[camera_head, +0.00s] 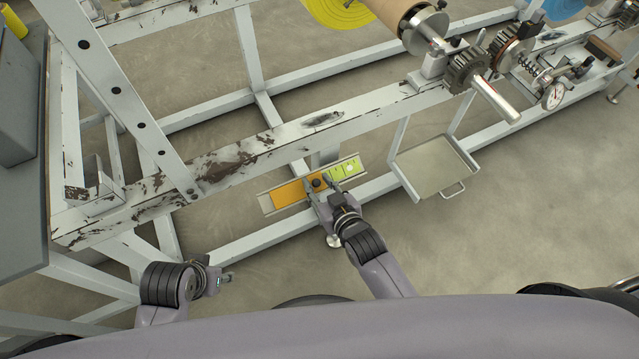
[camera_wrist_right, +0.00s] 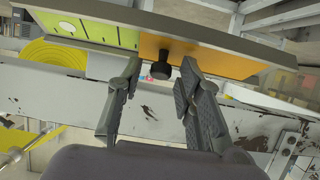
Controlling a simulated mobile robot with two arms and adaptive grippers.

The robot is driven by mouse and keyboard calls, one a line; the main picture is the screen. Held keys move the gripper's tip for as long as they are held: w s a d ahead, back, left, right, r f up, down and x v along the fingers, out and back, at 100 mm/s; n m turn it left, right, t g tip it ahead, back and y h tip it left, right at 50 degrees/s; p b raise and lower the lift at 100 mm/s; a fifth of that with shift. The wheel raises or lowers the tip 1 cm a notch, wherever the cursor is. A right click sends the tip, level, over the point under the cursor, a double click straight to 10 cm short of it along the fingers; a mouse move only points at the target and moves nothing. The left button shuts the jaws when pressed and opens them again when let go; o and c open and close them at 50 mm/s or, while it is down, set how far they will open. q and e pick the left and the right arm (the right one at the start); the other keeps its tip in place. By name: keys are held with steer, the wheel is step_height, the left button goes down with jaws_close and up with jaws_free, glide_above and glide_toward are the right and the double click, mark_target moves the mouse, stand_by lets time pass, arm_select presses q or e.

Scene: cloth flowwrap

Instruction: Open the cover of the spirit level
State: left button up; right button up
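The spirit level (camera_head: 265,204) is a long flat housing on the machine frame, slightly tilted in the head view. A yellow-green scale (camera_head: 343,170) shows at the right. A black knob (camera_head: 317,183) stands on the cover; it also shows in the right wrist view (camera_wrist_right: 161,68). My right gripper (camera_head: 322,191) is at the knob. In the right wrist view its fingers (camera_wrist_right: 161,75) are apart on either side of the knob, with gaps visible. My left gripper (camera_head: 225,279) is low at the left, away from the level; its fingers are too small to read.
A worn white machine frame (camera_head: 260,145) runs behind the level. A metal tray (camera_head: 432,168) with a handle hangs to the right. Gears (camera_head: 467,72) and a dial gauge (camera_head: 553,96) sit at upper right. The floor in front is clear.

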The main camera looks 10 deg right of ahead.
steer(key=shift+s, duration=0.1)
steer(key=v, duration=1.1)
steer(key=shift+s+d+r, duration=0.15)
steer(key=shift+s, duration=0.2)
